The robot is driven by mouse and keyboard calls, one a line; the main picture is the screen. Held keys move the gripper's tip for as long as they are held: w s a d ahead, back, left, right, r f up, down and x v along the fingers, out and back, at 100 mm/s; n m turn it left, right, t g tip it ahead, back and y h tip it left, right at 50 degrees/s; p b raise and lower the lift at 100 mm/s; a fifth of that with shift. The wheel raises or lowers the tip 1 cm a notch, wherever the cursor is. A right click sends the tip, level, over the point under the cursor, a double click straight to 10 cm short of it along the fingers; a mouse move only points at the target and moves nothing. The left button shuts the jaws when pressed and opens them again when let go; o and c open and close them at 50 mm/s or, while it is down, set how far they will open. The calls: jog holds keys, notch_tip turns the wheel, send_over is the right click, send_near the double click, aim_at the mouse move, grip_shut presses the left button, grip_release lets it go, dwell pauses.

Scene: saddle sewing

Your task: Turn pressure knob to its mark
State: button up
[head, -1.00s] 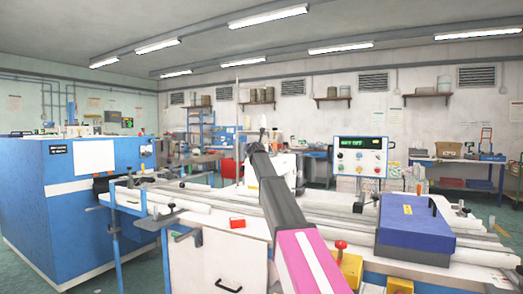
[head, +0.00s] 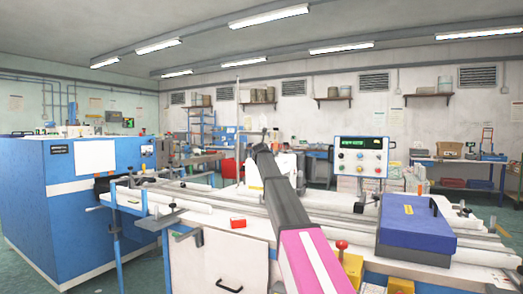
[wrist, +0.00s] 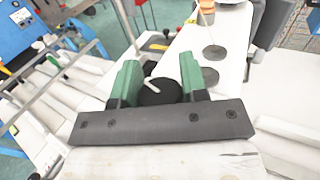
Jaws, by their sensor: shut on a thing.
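The pressure knob (wrist: 157,94) is a round black disc with a white pointer line, seen in the wrist view on top of the white machine. The white line runs slantwise across its upper part. My gripper (wrist: 159,76) has green fingers, one on each side of the knob, and is shut on it. A separate mark for the knob cannot be made out. In the head view my arm reaches toward the white sewing machine (head: 285,163), and the gripper and knob are hidden behind the arm.
A control box (head: 360,157) with a green display stands right of my arm. A blue case (head: 415,225) lies on the bench at the right. A small red block (head: 238,223) sits left of the arm. Flat grey discs (wrist: 213,52) lie beyond the knob in the wrist view.

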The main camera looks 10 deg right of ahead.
jog(key=o, duration=0.9)
jog(key=shift+o, duration=0.2)
jog(key=s+a, duration=0.1)
jog(key=s, duration=0.9)
jog(key=shift+s+a, duration=0.35)
